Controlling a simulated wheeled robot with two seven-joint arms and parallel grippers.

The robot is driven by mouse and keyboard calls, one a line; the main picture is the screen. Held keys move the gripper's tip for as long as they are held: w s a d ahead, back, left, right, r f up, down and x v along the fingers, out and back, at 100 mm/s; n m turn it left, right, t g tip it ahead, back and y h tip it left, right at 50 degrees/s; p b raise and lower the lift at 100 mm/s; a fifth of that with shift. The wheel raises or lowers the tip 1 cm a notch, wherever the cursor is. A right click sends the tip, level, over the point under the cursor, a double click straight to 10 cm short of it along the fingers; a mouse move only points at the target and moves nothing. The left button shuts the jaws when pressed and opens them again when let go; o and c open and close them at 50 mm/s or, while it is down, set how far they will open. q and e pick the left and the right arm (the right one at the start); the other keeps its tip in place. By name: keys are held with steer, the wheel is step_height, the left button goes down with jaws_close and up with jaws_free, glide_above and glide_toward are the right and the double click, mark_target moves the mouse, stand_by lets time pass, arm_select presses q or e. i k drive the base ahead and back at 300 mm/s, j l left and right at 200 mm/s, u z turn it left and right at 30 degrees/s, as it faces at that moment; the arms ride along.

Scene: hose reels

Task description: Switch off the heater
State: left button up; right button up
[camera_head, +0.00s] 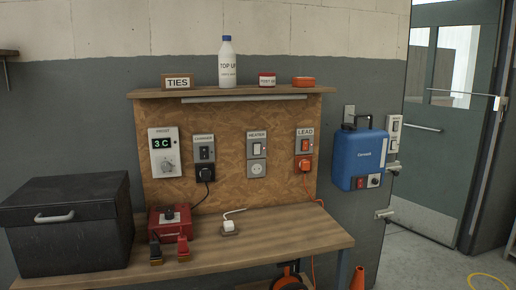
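The switch labelled HEATER (257,149) is a white rocker on a grey plate, on the chipboard panel above the bench. Which way its rocker is tipped is too small to tell. The round white socket (257,169) below it has no plug in it. A white plug (228,228) with a short white lead lies on the bench. Neither of my grippers is in view.
A charger switch (204,152) and a LEAD switch (305,145) flank the heater switch, each with a plug below. A thermostat (165,152) reads 3 C. A black box (70,225) and red charger (170,223) stand on the wooden bench (290,238); its right part is clear.

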mark_target(257, 147)
steer(key=i, duration=0.9)
steer(key=z, duration=1.2)
